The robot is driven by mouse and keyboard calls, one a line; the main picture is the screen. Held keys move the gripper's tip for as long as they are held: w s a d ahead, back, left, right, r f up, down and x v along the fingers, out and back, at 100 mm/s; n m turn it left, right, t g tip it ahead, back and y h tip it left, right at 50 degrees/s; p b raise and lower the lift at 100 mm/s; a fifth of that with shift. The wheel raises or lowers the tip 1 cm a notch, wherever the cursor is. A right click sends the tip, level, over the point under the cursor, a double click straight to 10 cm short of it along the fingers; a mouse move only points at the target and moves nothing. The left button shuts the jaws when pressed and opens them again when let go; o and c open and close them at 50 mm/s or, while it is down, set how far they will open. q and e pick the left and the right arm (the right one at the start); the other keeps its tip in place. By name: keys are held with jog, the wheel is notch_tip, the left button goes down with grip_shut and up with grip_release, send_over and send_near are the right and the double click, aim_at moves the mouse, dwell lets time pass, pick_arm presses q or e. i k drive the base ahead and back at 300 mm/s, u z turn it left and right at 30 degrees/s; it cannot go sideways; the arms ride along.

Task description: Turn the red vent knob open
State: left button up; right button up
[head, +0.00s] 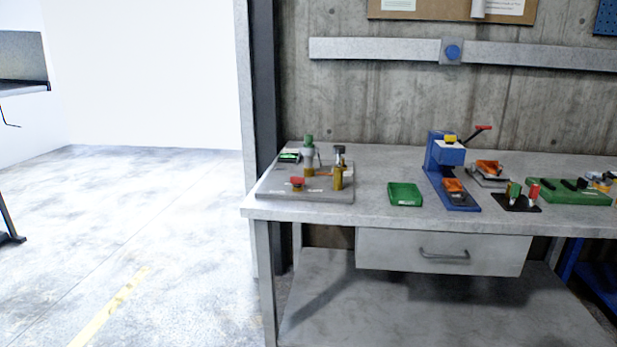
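A small red knob (297,182) sits low on a grey base plate (275,192) at the left end of the workbench. Its turn position is too small to tell. On the same plate stand a grey cylinder with a green top (309,150), a brass-coloured cylinder (337,178) and a dark-topped grey part (340,155). Neither of my grippers shows in the head view.
The workbench (380,215) has a drawer (440,254) and a lower shelf. A green tray (404,194), a blue press (440,165) with a red-tipped lever, and a green holder (570,192) stand to the right. Open floor (150,230) lies left.

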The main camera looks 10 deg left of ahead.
aim_at(297, 183)
jog(key=u, duration=1.25)
jog(key=i, duration=1.85)
jog(key=z, duration=0.3)
